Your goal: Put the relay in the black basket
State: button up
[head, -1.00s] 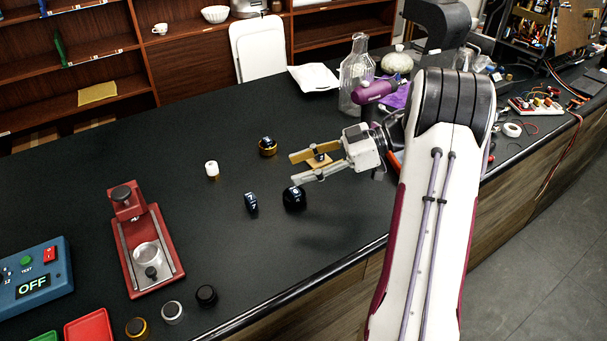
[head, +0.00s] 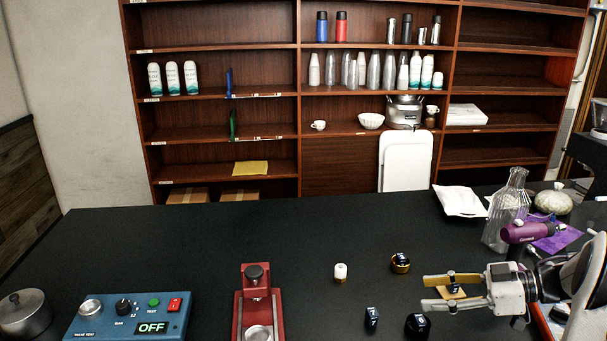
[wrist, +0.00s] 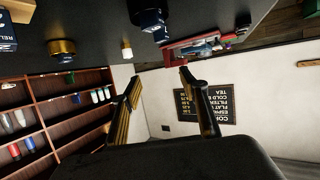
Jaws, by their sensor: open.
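My gripper (head: 437,293) is open and empty, with its fingers pointing left above the table at the right of the head view. A small dark part on a tan base (head: 451,279) shows at the fingers, partly hidden by them. In the wrist view a box with letters starting "REL" (wrist: 7,38) is cut off at the left edge, off to the side of the open fingers (wrist: 158,82); it appears to be the relay. I cannot tell for sure that it is the same part as in the head view. No black basket shows.
Near the gripper stand a brass-ringed dark part (head: 400,263), a white-capped part (head: 340,272) and two black parts (head: 372,318) (head: 417,326). A glass bottle (head: 507,212) and purple tool (head: 525,232) are behind. A red stand (head: 258,300) and blue tester (head: 130,318) are left.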

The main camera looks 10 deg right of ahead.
jog(key=w+a+r+m+t+h, duration=0.2)
jog(key=w+r+t+h, duration=0.45)
jog(key=w+r, duration=0.6)
jog(key=s+r+m+t+h, duration=0.2)
jog(key=s+r+m+h, duration=0.25)
jog(key=r+h, duration=0.45)
jog(key=s+a+f+m+g+y, duration=0.1)
jog(key=s+a+f, duration=0.4)
jog(key=s, duration=0.6)
jog(key=s+a+f+m+g+y, duration=0.1)
jog(key=s+a+f+m+g, duration=0.2)
jog(key=s, duration=0.9)
jog(key=s+a+f+m+g+y, duration=0.1)
jog(key=s+a+f+m+g, duration=0.1)
jog(key=s+a+f+g, duration=0.3)
jog(key=s+a+f, duration=0.1)
jog(key=s+a, duration=0.2)
jog(key=s, duration=0.4)
jog(key=shift+a+f, duration=0.25)
jog(key=shift+f, duration=0.15)
